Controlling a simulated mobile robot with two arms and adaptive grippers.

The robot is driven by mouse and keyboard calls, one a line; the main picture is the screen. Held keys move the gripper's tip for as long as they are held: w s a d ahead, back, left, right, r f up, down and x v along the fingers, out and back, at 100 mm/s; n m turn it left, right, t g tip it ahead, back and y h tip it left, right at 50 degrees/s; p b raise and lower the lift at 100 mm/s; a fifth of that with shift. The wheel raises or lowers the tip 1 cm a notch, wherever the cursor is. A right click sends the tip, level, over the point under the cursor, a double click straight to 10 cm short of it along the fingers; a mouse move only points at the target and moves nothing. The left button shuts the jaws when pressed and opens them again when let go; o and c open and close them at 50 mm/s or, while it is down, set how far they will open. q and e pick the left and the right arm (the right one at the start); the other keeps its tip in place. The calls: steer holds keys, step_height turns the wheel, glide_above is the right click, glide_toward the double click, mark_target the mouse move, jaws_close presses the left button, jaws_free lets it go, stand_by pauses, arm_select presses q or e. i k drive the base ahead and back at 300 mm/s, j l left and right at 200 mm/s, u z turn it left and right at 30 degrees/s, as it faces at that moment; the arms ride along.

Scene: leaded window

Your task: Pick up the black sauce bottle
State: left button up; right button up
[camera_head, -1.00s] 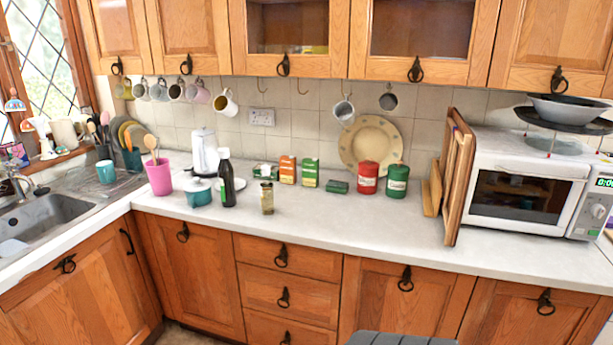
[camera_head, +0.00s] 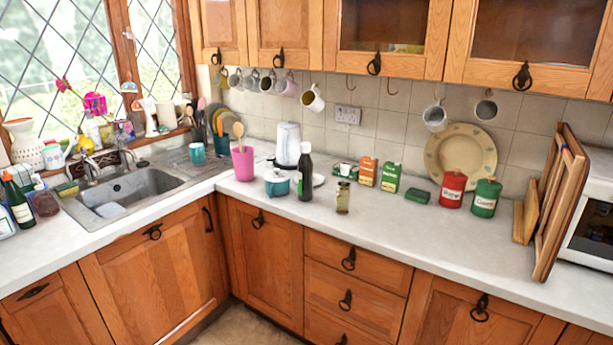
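The black sauce bottle (camera_head: 305,176) stands upright on the white counter, near the middle of the picture. A white plate or saucer lies partly hidden behind the bottle. Neither of my grippers shows in the head view.
A pink utensil pot (camera_head: 243,164) and a white kettle (camera_head: 288,146) stand left of and behind the bottle. Small boxes, a red canister (camera_head: 452,190) and a green canister (camera_head: 486,198) line the back. The counter's front strip is clear. A sink (camera_head: 127,196) is at left.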

mark_target(305, 163)
steer(key=i+j+z, duration=0.25)
steer(key=i, duration=0.25)
steer(key=i+j+z, duration=0.25)
steer(key=i, duration=0.2)
steer(key=i+l, duration=0.05)
steer(key=l, duration=0.05)
